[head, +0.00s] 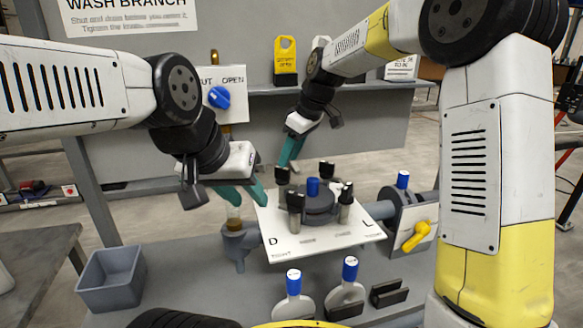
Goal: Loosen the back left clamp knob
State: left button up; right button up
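The filter press is a grey round housing (318,203) with a blue cap (313,186), on a white plate (290,243) marked D and L. Dark clamp knobs stand around it. The back left clamp knob (282,173) is small in the head view. My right gripper (288,163) points down just above and beside this knob; I cannot tell whether it touches. Its teal fingers look close together, and their gap is not clear. My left gripper (250,204) is lower, left of the housing, with its two teal fingers apart and nothing seen between them.
A grey drain funnel (239,241) is below my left gripper. A yellow valve handle (416,236) is right of the plate. A grey bin (110,278) is at left. A blue selector (219,97) is behind.

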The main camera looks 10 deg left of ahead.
aim_at(286, 178)
jog(key=x, duration=0.5)
jog(key=shift+f, duration=0.15)
grip_shut()
